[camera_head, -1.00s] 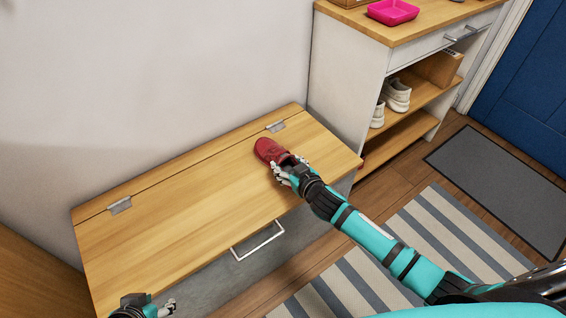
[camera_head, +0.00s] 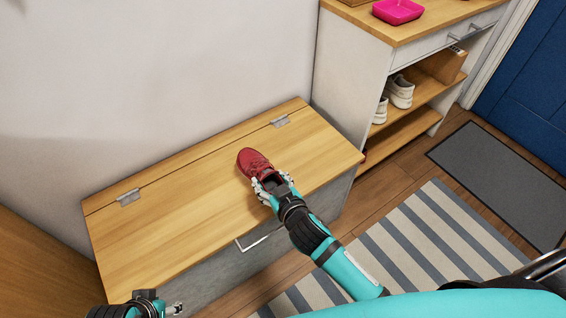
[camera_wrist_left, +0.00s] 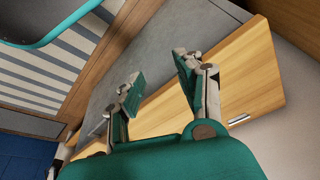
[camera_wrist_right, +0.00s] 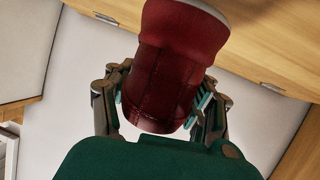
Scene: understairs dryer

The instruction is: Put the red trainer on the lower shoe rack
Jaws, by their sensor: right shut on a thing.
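The red trainer (camera_head: 253,161) is over the wooden lid of the bench, its toe pointing to the upper left. My right gripper (camera_head: 270,184) is shut on its heel end. In the right wrist view the trainer (camera_wrist_right: 175,65) fills the space between the two fingers (camera_wrist_right: 160,105). I cannot tell whether its sole touches the lid. My left gripper (camera_head: 172,309) is at the bottom left of the head view, and the left wrist view shows its fingers (camera_wrist_left: 160,78) apart and empty. The lower shoe rack (camera_head: 400,138) is the bottom shelf of the white cabinet, at the right.
The bench (camera_head: 170,225) has hinges at the back and a bar handle (camera_head: 262,238) in front. White shoes (camera_head: 398,92) and a wooden box (camera_head: 443,66) stand on the upper shelf. A pink tray (camera_head: 397,11) is on the cabinet top. The visible lower shelf is mostly bare.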

